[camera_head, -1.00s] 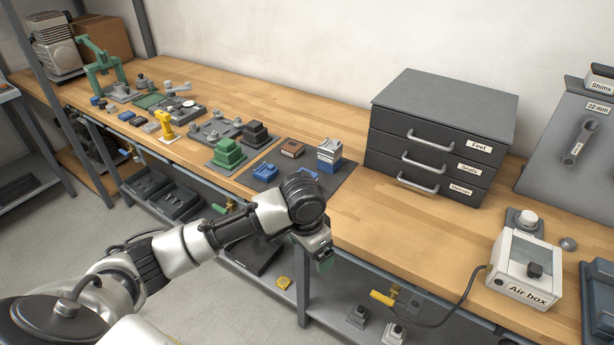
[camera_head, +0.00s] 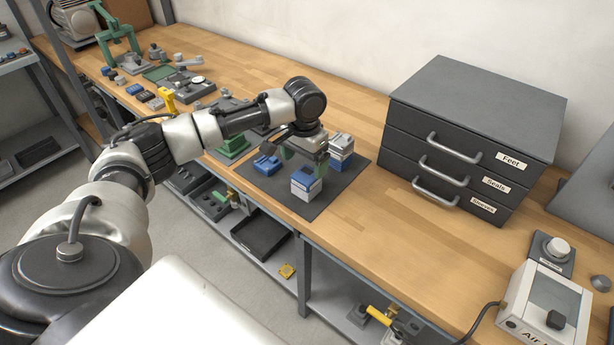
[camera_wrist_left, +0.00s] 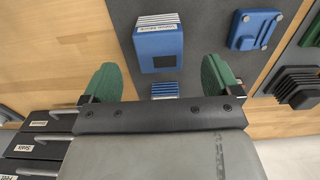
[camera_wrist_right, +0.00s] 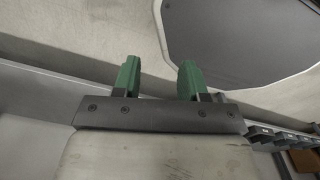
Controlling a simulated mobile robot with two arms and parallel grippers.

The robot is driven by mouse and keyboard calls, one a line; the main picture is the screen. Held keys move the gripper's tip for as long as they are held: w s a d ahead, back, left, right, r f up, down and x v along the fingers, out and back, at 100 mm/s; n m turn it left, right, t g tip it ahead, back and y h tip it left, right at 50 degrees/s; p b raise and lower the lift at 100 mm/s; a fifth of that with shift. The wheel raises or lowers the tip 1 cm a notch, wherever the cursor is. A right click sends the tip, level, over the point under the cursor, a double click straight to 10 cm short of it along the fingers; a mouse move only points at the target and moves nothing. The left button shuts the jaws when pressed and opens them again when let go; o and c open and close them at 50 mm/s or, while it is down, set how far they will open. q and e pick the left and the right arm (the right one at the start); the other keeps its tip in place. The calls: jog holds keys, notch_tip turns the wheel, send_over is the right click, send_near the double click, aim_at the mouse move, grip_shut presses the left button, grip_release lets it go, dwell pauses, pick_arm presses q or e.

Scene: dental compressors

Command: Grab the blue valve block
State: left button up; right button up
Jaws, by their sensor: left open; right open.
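Several blue pieces lie on a dark mat (camera_head: 262,188). A second blue-and-white block (camera_head: 341,148) stands behind, partly hidden by my gripper in the left wrist view (camera_wrist_left: 165,90). A flatter blue piece (camera_head: 266,165) lies to the left. My left gripper (camera_head: 303,158) is open and empty above the mat, between the two blocks. My right gripper (camera_wrist_right: 160,80) is open and empty, near my own body.
A dark drawer cabinet (camera_head: 475,125) stands right of the mat. An air box (camera_head: 545,305) sits at the bench's right front. Green and grey fixtures (camera_head: 232,145) lie left of the mat. Bare wood (camera_head: 365,215) lies between mat and cabinet.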

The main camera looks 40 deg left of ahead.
aim_at(306, 174)
pick_arm(q)
jog(key=shift+w+f, duration=0.15)
jog(key=shift+f, duration=0.3)
notch_tip(306, 174, down, 4)
jog(key=shift+w+d+r+p, duration=0.1)
jog(key=shift+r+p, duration=0.15)
jog(key=shift+p, duration=0.2)
jog(key=shift+f, duration=0.5)
jog(key=shift+c, duration=1.2)
jog(key=c, duration=0.7)
jog(key=shift+c, duration=0.9)
pick_arm(e)
jog(key=shift+w+a+r, duration=0.1)
jog(key=shift+w+r, duration=0.2)
jog(key=shift+w, duration=0.25)
jog(key=shift+w+r, duration=0.25)
jog(key=shift+w, duration=0.3)
